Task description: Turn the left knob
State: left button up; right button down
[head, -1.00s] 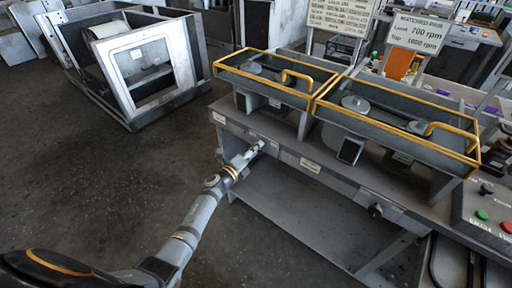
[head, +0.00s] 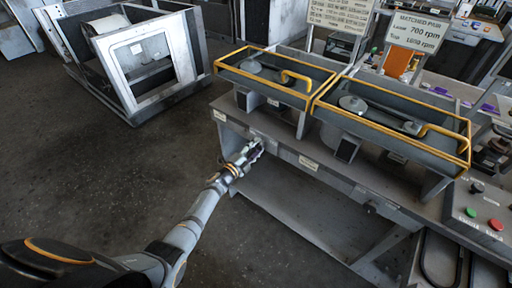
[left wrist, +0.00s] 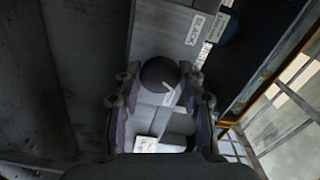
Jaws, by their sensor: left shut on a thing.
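The left knob (left wrist: 159,74) is a dark round knob with a pale pointer line, seen in the left wrist view on the grey bench front. The pointer slants up to the right. My left gripper (left wrist: 163,92) has one finger on each side of the knob and is shut on it. In the head view the left gripper (head: 257,150) is at the left end of the bench's front rail, and its fingers hide the knob there. Another knob (head: 371,207) sits further right on the rail. My right gripper is not in view.
Two yellow-edged trays with round discs stand on the bench (head: 322,168). A label reading BLACK (left wrist: 196,29) is near the knob. A control box (head: 484,215) with green and red buttons is at right. A metal housing frame (head: 145,75) stands at back left. Floor is clear.

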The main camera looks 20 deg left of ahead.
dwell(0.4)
pick_arm(q)
jog(key=o, duration=1.2)
jog(key=v, duration=1.2)
